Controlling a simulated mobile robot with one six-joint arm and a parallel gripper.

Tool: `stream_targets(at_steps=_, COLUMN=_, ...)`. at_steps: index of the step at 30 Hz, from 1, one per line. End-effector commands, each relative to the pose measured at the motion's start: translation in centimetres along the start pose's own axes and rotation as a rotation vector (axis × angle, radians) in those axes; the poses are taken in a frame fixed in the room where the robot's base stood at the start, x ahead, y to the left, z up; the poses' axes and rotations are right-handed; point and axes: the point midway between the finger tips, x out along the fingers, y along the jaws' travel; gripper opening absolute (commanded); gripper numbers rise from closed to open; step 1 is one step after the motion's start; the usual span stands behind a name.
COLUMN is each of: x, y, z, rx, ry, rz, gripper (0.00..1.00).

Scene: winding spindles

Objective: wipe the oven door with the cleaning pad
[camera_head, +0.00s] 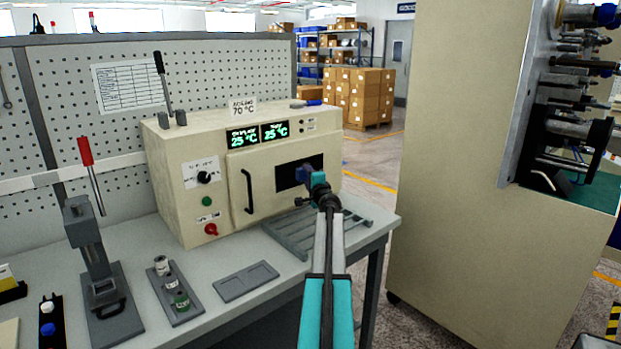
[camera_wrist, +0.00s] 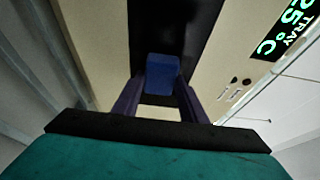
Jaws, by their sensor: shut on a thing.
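The oven is a cream box on the bench with green displays. Its door (camera_head: 262,172) faces me, with a black vertical handle (camera_head: 248,191) at left and a dark window (camera_head: 287,176). My gripper (camera_head: 303,176) is in front of the window's right part. In the wrist view my gripper (camera_wrist: 160,92) is shut on the blue cleaning pad (camera_wrist: 162,70), which lies between the two fingers against the dark window (camera_wrist: 165,25). The pad appears at or very close to the glass; contact cannot be told. My arm hides the door's lower right part.
A grey slatted rack (camera_head: 290,238) lies on the bench before the oven. A lever press (camera_head: 95,265), a small tray with spools (camera_head: 175,290) and an empty grey tray (camera_head: 246,281) stand to the left. A tall beige machine (camera_head: 490,170) is at right.

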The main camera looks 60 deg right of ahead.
Motion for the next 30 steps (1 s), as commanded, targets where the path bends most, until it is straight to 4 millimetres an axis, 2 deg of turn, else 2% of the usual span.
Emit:
stream_targets(at_steps=1, x=-0.1, y=0.1, z=0.8, rx=0.000, ry=-0.008, rz=0.000, gripper=0.20)
stream_targets(at_steps=12, x=-1.0, y=0.0, z=2.5, rx=0.000, ry=-0.008, rz=0.000, gripper=0.20)
stream_targets(at_steps=30, x=-1.2, y=-0.5, z=2.3, rx=-0.001, ry=-0.004, rz=-0.001, gripper=0.20)
